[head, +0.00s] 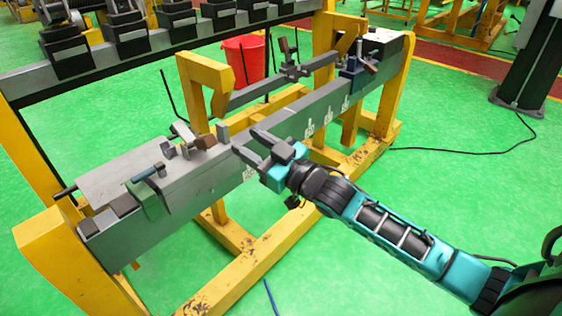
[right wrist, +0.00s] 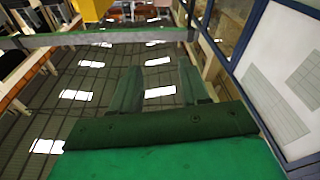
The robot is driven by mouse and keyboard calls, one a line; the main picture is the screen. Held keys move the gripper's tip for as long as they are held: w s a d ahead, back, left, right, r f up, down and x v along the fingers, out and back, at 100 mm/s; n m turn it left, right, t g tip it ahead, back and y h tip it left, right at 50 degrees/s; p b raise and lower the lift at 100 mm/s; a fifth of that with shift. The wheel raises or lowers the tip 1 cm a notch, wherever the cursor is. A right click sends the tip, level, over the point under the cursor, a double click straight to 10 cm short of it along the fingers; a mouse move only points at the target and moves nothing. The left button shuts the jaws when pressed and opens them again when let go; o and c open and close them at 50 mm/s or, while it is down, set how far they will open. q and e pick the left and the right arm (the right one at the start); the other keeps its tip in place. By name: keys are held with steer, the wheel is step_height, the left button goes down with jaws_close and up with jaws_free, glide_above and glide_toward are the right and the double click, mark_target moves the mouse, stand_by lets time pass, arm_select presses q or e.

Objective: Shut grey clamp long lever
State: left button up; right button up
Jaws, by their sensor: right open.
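A grey clamp (head: 201,141) sits on top of the long grey beam (head: 285,131), with a light grey lever (head: 183,130) tilted up at its left and a brown-tipped part beside it. My right gripper (head: 248,142) reaches in from the right, just right of this clamp, at about the beam's top front edge. Its two fingers are apart with nothing between them. In the right wrist view, the open fingers (right wrist: 157,82) show empty against a background of bright panels; no clamp shows there. I cannot tell if a fingertip touches the beam. My left gripper is out of view.
A green clamp (head: 149,197) stands nearer on the beam. A dark clamp (head: 291,70) and a blue clamp (head: 354,73) stand farther along. Yellow frame posts (head: 207,75) rise around the beam. A red bucket (head: 244,60) stands behind.

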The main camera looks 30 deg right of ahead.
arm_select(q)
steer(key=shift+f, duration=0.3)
arm_select(e)
steer(key=v, duration=0.9)
steer(key=shift+r, duration=0.1)
steer(key=shift+c, duration=0.2)
